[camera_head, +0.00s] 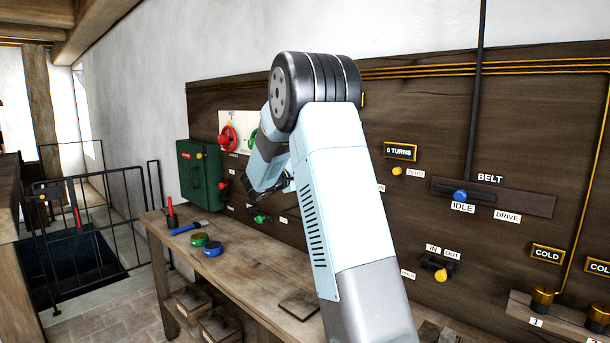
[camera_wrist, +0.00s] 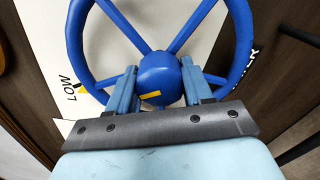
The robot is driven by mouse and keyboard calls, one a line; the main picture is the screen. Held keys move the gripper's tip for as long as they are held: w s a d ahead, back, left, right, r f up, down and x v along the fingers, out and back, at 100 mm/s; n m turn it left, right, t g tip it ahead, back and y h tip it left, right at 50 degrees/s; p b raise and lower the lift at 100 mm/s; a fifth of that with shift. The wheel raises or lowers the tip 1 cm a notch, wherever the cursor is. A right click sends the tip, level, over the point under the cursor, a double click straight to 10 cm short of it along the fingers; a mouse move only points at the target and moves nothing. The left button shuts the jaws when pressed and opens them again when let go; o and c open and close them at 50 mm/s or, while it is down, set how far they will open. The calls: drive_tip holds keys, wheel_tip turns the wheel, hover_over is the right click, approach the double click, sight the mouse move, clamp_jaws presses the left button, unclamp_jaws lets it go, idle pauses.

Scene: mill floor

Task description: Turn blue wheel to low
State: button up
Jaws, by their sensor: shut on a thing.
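The blue wheel (camera_wrist: 160,68) fills the upper part of the wrist view, with a round hub, several spokes and a rim cut off at the top. My gripper (camera_wrist: 160,80) is shut on the wheel at its hub, one finger on each side. A yellow mark is on the lower part of the hub. A white plate behind the wheel bears the word LOW (camera_wrist: 70,88) at left, beside a small yellow mark near the rim. Another label at right is partly hidden by the rim. In the head view my arm hides the blue wheel.
In the head view a red wheel (camera_head: 228,139) and a partly hidden green wheel (camera_head: 252,140) are on the board left of my arm. A green box (camera_head: 200,176) hangs at left. A bench (camera_head: 240,270) with small tools runs below. The belt lever (camera_head: 460,196) is at right.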

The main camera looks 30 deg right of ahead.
drive_tip(key=shift+s+d+f, duration=0.1)
drive_tip(key=shift+s+d, duration=0.1)
drive_tip(key=shift+d, duration=0.15)
drive_tip(key=o, duration=1)
drive_tip(key=shift+w+a, duration=0.1)
drive_tip(key=shift+o, duration=0.2)
drive_tip(key=shift+a, duration=0.1)
drive_tip(key=shift+a, duration=0.15)
drive_tip(key=v, duration=1.3)
drive_tip(key=shift+a, duration=0.2)
